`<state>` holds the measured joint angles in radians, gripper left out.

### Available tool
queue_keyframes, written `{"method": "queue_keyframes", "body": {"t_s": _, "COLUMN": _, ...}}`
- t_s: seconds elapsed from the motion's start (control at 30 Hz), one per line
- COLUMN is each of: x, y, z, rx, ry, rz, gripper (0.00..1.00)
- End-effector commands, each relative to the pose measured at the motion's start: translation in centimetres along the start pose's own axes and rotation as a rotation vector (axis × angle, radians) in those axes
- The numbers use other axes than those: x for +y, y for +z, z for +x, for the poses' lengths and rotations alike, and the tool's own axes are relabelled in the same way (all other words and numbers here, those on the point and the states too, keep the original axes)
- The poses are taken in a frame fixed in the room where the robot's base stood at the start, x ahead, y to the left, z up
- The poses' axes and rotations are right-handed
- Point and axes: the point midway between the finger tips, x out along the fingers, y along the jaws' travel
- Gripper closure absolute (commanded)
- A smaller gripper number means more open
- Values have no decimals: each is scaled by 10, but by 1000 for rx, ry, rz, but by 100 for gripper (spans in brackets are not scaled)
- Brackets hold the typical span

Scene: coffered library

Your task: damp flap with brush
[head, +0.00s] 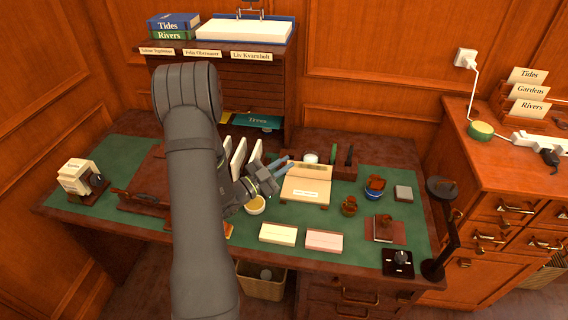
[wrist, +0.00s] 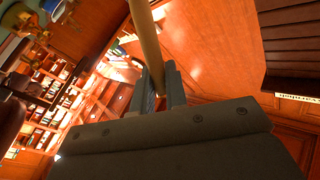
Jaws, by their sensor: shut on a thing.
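My gripper (head: 279,165) reaches over the desk from the left, its fingertips just left of a cream envelope (head: 306,188) on a small wooden stand. In the wrist view my gripper (wrist: 161,88) is shut on a pale round wooden handle (wrist: 147,38), which I take to be the brush. The handle's far end runs out of the picture at the top, and the bristles are not visible. The envelope's upper part, seemingly its flap, slopes up at the back. A small bowl (head: 255,206) with pale contents stands below my gripper.
Two stacks of cards (head: 278,234) (head: 324,240) lie at the desk's front. Upright white cards (head: 238,155) stand beside my arm. A wooden box (head: 343,168), a blue bowl (head: 375,187) and a dark lamp-like stand (head: 442,235) are to the right.

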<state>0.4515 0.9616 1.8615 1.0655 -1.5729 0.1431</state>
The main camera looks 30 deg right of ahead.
Motion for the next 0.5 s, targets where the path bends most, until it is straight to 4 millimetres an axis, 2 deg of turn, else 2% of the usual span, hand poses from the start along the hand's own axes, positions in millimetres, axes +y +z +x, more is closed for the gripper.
{"method": "queue_keyframes", "body": {"t_s": 0.27, "x": 1, "y": -1, "z": -1, "rx": 0, "ry": 0, "rz": 0, "gripper": 100}}
{"method": "queue_keyframes", "body": {"t_s": 0.5, "x": 9, "y": -14, "z": -14, "rx": -2, "ry": 0, "rz": 0, "gripper": 100}}
